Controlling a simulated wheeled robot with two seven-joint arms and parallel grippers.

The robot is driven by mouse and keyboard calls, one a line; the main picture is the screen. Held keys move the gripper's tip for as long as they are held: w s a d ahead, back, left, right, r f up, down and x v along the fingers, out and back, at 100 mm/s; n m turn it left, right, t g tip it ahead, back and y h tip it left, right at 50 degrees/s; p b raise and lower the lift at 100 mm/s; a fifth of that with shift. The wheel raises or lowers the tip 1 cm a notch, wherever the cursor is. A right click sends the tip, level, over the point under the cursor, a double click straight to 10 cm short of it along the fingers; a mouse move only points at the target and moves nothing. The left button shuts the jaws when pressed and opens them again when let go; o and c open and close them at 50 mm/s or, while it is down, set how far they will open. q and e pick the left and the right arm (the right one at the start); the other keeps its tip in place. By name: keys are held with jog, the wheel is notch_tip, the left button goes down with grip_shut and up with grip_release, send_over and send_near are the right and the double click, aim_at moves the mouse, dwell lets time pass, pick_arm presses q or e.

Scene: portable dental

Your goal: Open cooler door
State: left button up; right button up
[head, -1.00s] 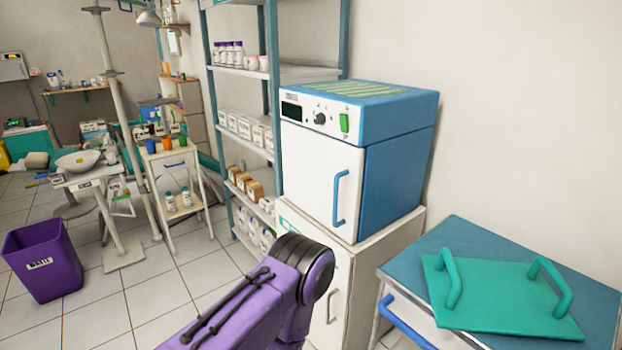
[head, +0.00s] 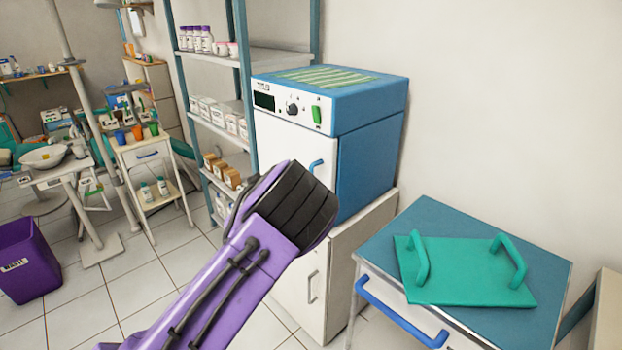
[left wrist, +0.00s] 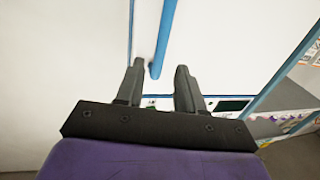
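A blue box-shaped unit (head: 372,160), seemingly the cooler, has a control panel and a white front door (head: 322,150), which is shut. The blue vertical door handle (head: 317,166) is mostly hidden behind my left arm in the head view. In the left wrist view, the handle (left wrist: 163,40) ends between and just beyond the fingertips of my left gripper (left wrist: 160,68). The fingers are apart with nothing gripped; I cannot tell whether they touch the handle. In the head view, my left arm hides its fingers. My right gripper is out of view.
The unit stands on a white cabinet (head: 345,250) with a grey handle. A blue-topped cart (head: 390,232) with a green tray (head: 465,272) stands at right. Shelving (head: 243,60) is close on the left. A purple bin (head: 28,262) stands on open tiled floor.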

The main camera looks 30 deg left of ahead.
pick_arm(q)
jog(key=w+p, duration=0.1)
jog(key=w, duration=0.6)
jog(key=shift+w+d, duration=0.2)
grip_shut()
jog(key=shift+s, duration=0.2)
